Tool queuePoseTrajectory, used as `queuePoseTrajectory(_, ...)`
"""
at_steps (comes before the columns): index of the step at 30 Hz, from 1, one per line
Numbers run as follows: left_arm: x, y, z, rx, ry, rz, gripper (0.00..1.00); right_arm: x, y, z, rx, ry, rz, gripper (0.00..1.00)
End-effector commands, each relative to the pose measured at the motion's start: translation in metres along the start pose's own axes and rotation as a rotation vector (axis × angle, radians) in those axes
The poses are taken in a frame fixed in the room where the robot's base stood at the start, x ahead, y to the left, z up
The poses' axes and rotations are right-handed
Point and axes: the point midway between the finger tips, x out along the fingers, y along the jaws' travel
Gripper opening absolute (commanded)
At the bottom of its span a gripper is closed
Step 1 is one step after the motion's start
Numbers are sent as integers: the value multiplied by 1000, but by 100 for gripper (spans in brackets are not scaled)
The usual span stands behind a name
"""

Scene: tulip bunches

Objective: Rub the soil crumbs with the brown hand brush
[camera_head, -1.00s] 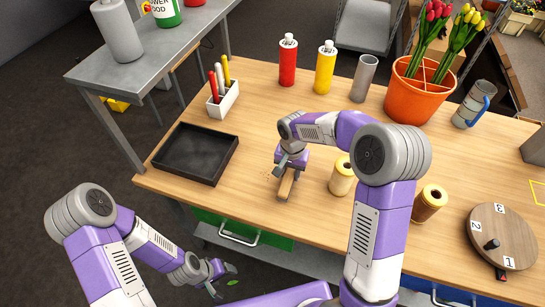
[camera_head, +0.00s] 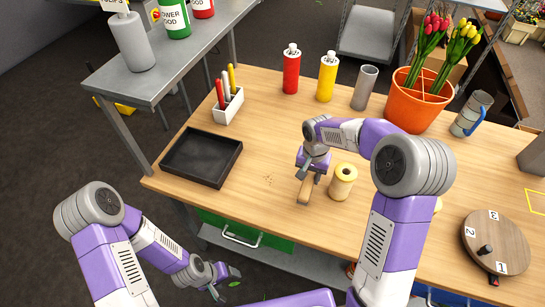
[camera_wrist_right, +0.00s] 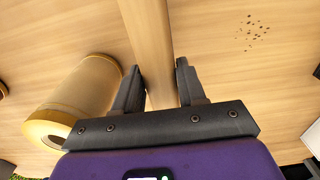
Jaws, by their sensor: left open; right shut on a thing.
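The brown hand brush (camera_head: 305,191) is in my right gripper (camera_head: 312,173), low over the wooden table. In the right wrist view its light wooden handle (camera_wrist_right: 153,45) runs between the two fingers of my right gripper (camera_wrist_right: 158,78). Its bristles are hidden, so I cannot tell whether they touch the table. The soil crumbs (camera_head: 268,181) are small brown specks on the table to the left of the brush; they also show at the upper right of the right wrist view (camera_wrist_right: 253,29). My left gripper (camera_head: 226,279) is open and empty, low in front of the table.
A yellowish spool (camera_head: 343,181) stands close to the right of the brush. A black tray (camera_head: 202,157) lies left of the crumbs, with a white pen holder (camera_head: 228,106) behind it. A numbered round turntable (camera_head: 496,241) sits at the right. Table around the crumbs is clear.

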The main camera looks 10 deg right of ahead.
Motion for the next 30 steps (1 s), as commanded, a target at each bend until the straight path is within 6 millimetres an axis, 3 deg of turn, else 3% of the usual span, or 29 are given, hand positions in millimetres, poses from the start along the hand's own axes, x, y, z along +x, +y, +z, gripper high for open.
queuePoseTrajectory(13,-30,11,1,0,0,0,68,-40,0,0,1,2,-1,12)
queuePoseTrajectory(30,-31,12,2,0,0,0,68,-43,0,0,1,1,-1,12)
